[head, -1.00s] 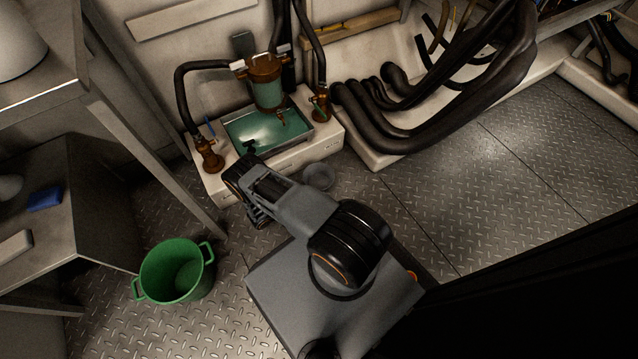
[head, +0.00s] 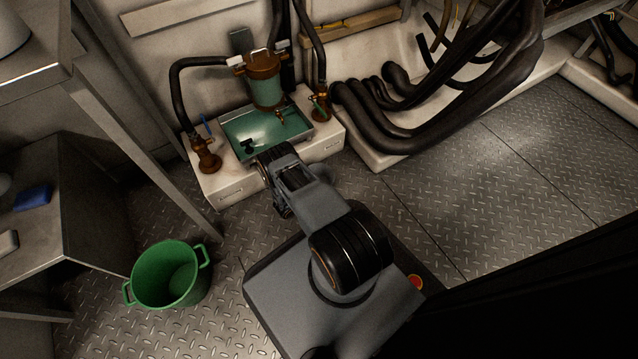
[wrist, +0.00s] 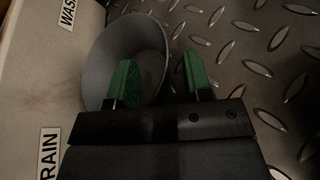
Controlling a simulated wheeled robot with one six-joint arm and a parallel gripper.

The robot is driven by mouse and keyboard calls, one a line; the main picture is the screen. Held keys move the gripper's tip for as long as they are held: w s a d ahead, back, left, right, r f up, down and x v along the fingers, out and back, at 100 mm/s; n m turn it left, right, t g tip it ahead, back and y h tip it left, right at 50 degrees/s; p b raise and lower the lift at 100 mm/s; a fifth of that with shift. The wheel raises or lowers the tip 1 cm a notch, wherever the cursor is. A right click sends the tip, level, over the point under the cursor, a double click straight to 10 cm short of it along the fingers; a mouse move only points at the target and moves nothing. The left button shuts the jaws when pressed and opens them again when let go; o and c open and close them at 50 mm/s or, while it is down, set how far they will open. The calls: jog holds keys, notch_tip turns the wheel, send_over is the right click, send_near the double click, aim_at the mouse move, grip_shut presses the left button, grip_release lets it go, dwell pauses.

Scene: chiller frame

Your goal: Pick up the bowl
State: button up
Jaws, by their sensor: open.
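The bowl (wrist: 112,48) is grey and round and shows in the wrist view, on the diamond-plate floor close beside the white base with the labels. My gripper (wrist: 158,80) is open, with two green fingertips. The left fingertip overlaps the bowl's opening in the picture and the right one lies just past its right rim. I cannot tell whether either finger touches the bowl.
The white base (head: 235,188) carries a tray of green liquid (head: 265,128) and a brown-capped filter housing (head: 265,80). A green bucket (head: 168,275) stands on the floor at left. Thick black hoses (head: 400,125) lie at right. The floor at right is clear.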

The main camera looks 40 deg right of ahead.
jog(key=shift+d+f, duration=0.1)
jog(key=shift+d, duration=0.15)
grip_shut()
dwell(0.3)
